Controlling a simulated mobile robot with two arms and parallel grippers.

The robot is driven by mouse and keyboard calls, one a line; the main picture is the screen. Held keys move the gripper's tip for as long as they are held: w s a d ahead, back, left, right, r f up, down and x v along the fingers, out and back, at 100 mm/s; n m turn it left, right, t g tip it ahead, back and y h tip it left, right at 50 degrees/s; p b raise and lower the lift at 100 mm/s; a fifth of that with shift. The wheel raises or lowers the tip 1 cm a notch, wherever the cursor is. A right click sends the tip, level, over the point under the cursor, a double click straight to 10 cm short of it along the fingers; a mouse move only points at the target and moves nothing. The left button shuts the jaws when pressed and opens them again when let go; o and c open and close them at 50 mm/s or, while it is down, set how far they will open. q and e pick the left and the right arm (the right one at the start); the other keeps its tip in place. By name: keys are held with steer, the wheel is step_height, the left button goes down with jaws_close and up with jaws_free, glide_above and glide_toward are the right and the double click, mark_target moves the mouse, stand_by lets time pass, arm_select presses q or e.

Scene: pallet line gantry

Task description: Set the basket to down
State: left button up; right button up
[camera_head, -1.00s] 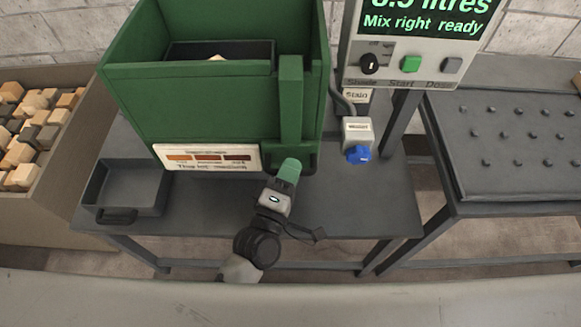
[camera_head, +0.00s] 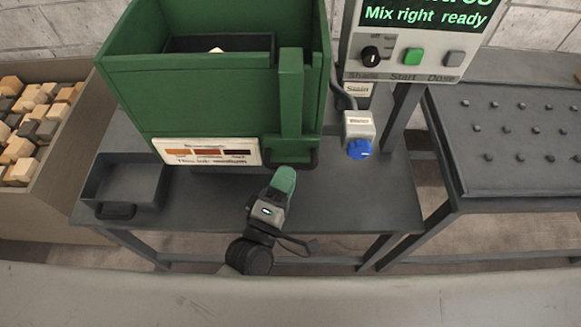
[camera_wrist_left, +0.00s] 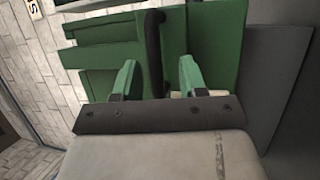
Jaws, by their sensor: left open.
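The green tank (camera_head: 195,105) stands on the dark table, with a dark basket (camera_head: 262,45) inside it holding a small pale piece. A green upright lever housing (camera_head: 291,95) runs down the tank's front, and a black handle (camera_head: 312,161) shows at its foot. My left gripper (camera_head: 285,180) has green fingertips and is just in front of and below this handle. In the left wrist view my left gripper (camera_wrist_left: 155,78) is open, with the black handle (camera_wrist_left: 154,45) standing between and beyond its fingers. I cannot tell whether they touch. My right gripper is not in view.
A shade card (camera_head: 208,153) is on the tank's front. A shallow dark tray (camera_head: 122,185) sits at left, beside a bin of wood blocks (camera_head: 35,120). A blue-ended valve (camera_head: 359,148) and a control panel (camera_head: 410,60) are at right, near a studded table (camera_head: 515,130).

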arm_select(q)
steer(key=b+v, duration=0.1)
steer(key=v, duration=0.6)
steer(key=shift+s, duration=0.3)
steer(key=shift+a+f, duration=0.1)
steer(key=shift+f, duration=0.1)
steer(key=s+a+f+m+g+y, duration=0.1)
steer(key=a+f+m+g, duration=0.2)
steer(key=f, duration=0.8)
steer(key=s+a+f+m+g+y, duration=0.2)
steer(key=f+m+g, duration=0.1)
steer(key=f, duration=0.8)
steer(key=s+a+f+m+g+y, duration=0.1)
steer(key=a+f+m+g, duration=0.25)
steer(key=f, duration=0.65)
steer(key=s+a+f+m+g+y, duration=0.2)
steer(key=s+a+f+g, duration=0.2)
steer(key=s+f, duration=0.3)
steer(key=s+a+f+m+g+y, duration=0.1)
steer(key=s+a+f+m+g, duration=0.2)
steer(key=s, duration=1)
steer(key=a+f+g, duration=0.1)
steer(key=a+f, duration=0.2)
steer(key=f, duration=0.2)
steer(key=shift+a+y, duration=0.35)
steer(key=shift+y, duration=0.05)
steer(key=shift+m, duration=0.25)
